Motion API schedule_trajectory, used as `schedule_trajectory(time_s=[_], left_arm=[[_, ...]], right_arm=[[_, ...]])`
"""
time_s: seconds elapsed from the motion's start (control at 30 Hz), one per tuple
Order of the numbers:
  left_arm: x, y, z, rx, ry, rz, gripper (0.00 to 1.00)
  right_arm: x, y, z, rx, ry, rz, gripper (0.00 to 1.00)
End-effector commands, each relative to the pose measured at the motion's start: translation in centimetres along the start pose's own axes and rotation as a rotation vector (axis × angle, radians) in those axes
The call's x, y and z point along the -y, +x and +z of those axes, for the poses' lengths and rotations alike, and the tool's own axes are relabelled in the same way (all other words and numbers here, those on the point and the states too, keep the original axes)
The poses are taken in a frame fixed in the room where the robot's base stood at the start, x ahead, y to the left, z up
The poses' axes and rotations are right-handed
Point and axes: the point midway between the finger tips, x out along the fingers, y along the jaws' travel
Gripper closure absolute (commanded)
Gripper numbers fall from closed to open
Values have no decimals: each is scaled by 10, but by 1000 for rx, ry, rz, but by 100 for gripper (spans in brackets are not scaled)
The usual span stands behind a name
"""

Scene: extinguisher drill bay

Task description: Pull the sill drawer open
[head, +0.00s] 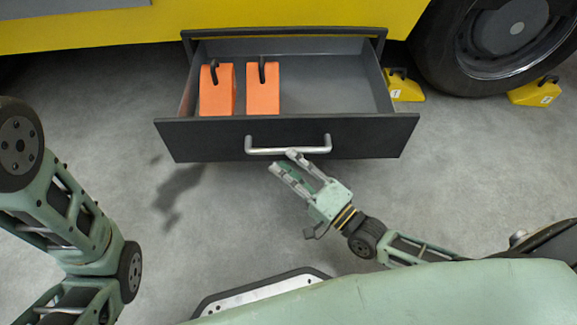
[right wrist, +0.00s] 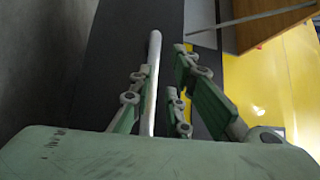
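The sill drawer (head: 372,140) stands pulled out from under the yellow vehicle body, with its inside showing. Its dark front carries a grey bar handle (head: 262,151). In the right wrist view the handle bar (right wrist: 152,85) runs between the spread fingers, close to the left one, with a gap to the right ones. Whether a finger touches the bar I cannot tell. My left arm shows at the left of the head view, but its gripper is out of view.
Two orange blocks with black handles, the left one (head: 217,95) and the right one (head: 262,95), stand in the drawer's left part; its right part is empty. Yellow chocks (head: 404,89) (head: 534,93) lie by the wheel (head: 465,60). The grey floor (head: 230,215) before the drawer is clear.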

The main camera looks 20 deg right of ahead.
Motion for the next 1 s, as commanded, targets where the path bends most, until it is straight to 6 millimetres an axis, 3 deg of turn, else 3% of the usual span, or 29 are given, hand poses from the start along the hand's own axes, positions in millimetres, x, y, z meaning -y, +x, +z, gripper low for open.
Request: schedule_trajectory(time_s=[0.13,0.53,1.0], left_arm=[[0,0,0,0,0,0,60],[1,-1,1,5,-1,-4,60],[0,0,0,1,0,-1,60]], right_arm=[[0,0,0,0,0,0,68],[-1,-7,0,1,0,3,68],[-1,-96,1,2,0,5,68]])
